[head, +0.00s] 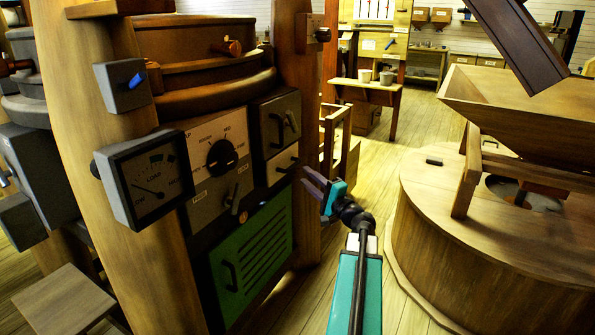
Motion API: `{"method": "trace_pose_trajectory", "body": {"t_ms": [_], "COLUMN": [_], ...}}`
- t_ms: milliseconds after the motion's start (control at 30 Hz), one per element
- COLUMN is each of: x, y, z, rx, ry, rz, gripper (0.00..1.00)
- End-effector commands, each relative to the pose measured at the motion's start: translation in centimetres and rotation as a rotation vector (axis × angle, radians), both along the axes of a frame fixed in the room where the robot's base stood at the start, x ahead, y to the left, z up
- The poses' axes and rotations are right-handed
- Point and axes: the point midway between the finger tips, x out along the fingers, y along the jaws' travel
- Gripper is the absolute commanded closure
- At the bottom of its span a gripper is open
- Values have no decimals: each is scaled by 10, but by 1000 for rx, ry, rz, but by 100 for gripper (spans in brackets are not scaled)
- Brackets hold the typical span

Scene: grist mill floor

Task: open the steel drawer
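A small pale metal-coloured drawer front (282,163), which looks like the steel drawer, sits in the machine cabinet below a dark grey door with a handle. It looks shut, flush with the cabinet. A small dark handle (288,168) is on its front. My gripper (304,177) has purple fingers and a teal body. It is in front of the cabinet, just right of the drawer handle in the picture. The fingers are apart and nothing is between them. They appear clear of the handle, but the exact depth gap cannot be told.
A green louvred door (255,258) is below the drawer. A control panel with a knob (222,156) and a load gauge (150,180) are to the left. A thick wooden post (306,230) stands beside the cabinet. A round millstone casing (480,240) is at right; floor between is clear.

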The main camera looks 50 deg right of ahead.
Motion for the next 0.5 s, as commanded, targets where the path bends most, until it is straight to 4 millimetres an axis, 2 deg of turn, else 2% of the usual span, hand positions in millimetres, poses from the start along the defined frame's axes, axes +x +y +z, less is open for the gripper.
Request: {"method": "trace_pose_trajectory", "body": {"t_ms": [33, 300, 500], "x": [9, 43, 60], "y": [-2, -8, -10], "z": [1, 7, 10], "rx": [0, -1, -1], "ry": [0, -1, 0], "rz": [2, 1, 0], "gripper": [69, 69, 69]}}
